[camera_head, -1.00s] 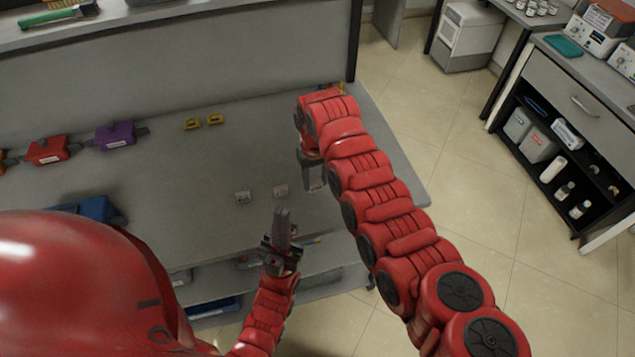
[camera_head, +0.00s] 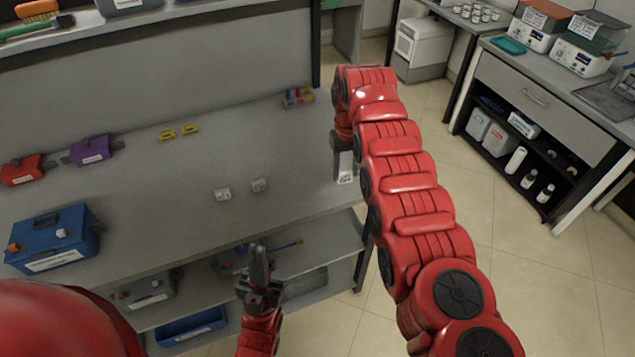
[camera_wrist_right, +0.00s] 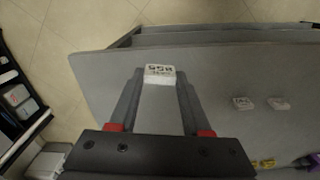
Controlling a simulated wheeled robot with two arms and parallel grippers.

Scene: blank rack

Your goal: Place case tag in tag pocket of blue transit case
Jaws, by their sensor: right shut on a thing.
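The blue transit case (camera_head: 50,243) stands at the left of the bench in the head view, with a white label on its front and small orange and white parts on it. I cannot make out the tag pocket. My right gripper (camera_head: 345,172) is over the bench's right end, shut on a white case tag (camera_head: 346,178). In the right wrist view the tag (camera_wrist_right: 159,74) sits between the fingertips, with dark print on it. My left gripper (camera_head: 258,262) is in front of the bench's front edge, far from the tag; its jaw opening is unclear.
Two more small white tags (camera_head: 223,194) (camera_head: 260,185) lie on the grey bench (camera_head: 190,230). Purple (camera_head: 91,150) and red (camera_head: 22,171) cases and yellow pieces (camera_head: 180,131) sit behind. The bench middle is mostly clear.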

